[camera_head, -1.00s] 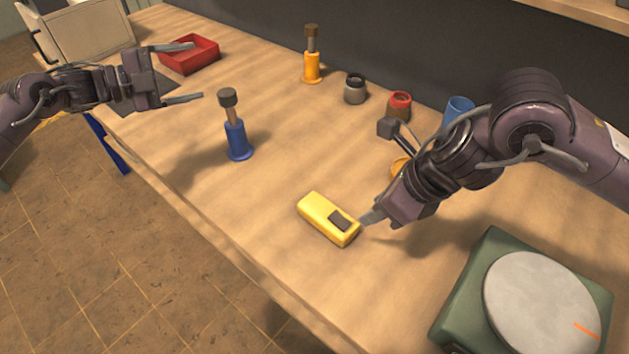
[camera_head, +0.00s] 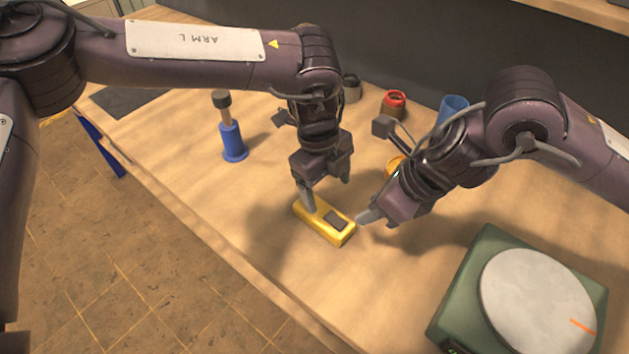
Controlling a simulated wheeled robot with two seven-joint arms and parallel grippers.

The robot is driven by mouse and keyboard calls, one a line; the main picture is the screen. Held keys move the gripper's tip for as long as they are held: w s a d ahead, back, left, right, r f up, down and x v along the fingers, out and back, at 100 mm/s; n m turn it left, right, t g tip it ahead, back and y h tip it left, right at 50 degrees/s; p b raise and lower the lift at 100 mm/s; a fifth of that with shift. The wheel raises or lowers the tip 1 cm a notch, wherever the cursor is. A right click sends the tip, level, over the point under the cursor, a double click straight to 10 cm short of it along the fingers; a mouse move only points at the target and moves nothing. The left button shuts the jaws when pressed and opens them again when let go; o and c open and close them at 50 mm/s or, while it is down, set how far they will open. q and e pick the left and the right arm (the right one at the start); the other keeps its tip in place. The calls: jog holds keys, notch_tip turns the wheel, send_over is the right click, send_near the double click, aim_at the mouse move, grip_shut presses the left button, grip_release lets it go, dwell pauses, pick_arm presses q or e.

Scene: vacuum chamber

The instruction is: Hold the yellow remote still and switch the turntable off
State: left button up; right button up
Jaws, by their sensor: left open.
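The yellow remote (camera_head: 333,236) with a dark button pad (camera_head: 336,220) lies flat on the bench, mid-view. My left gripper (camera_head: 326,194) is open and points down over the remote's far-left end. One finger overlaps the remote in the picture; the other is behind, to the right. I cannot tell if either touches it. My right gripper (camera_head: 369,216) is low at the remote's right end, its tip close to the edge; its jaw opening is hidden. The turntable has a green base (camera_head: 463,300) and a grey disc (camera_head: 530,290) with an orange mark, at the lower right.
A blue post with a dark knob (camera_head: 233,141) stands left of my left gripper. A red-topped jar (camera_head: 394,103), a dark jar (camera_head: 351,88) and a blue cup (camera_head: 454,106) stand behind. An orange item (camera_head: 394,165) is partly hidden by my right arm. The bench front is clear.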

aim_at(323, 218)
pick_arm(q)
jog(key=shift+w+a+f+t+y, duration=0.1)
jog(key=shift+w+a+t+y, duration=0.1)
jog(key=shift+a+y, duration=0.25)
jog(key=shift+w+a+f+t+y, duration=0.15)
jog(key=shift+a+y, duration=0.1)
jog(key=shift+a, duration=0.4)
jog(key=shift+a+f, duration=0.2)
jog(key=shift+f, duration=3.6)
